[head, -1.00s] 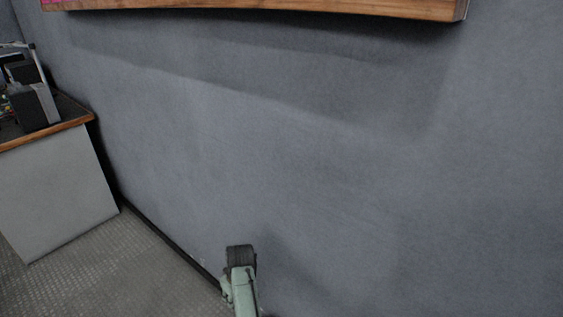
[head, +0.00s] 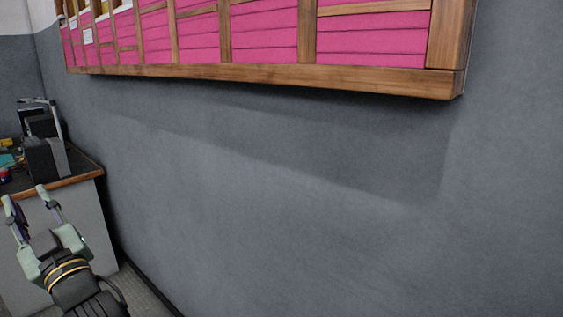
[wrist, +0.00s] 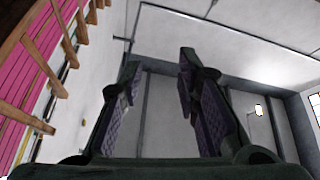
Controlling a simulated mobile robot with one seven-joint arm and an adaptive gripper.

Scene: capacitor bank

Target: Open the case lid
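My gripper (head: 28,196) is at the lower left of the head view, pointing up in front of the bench. Its two fingers are apart with nothing between them. In the wrist view the fingers (wrist: 158,80) also stand apart, with only wall and ceiling beyond the gap. No case lid can be made out for sure. A dark box-like thing (head: 42,160) with an upright grey frame behind it stands on the bench, above and beyond my gripper. I cannot tell whether it is the case.
The bench (head: 85,178) has a wooden edge and stands against the wall at left. Small coloured items (head: 7,160) lie on it. A pink, wood-framed panel (head: 265,30) juts from the grey wall (head: 300,200). The wall fills the middle and right.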

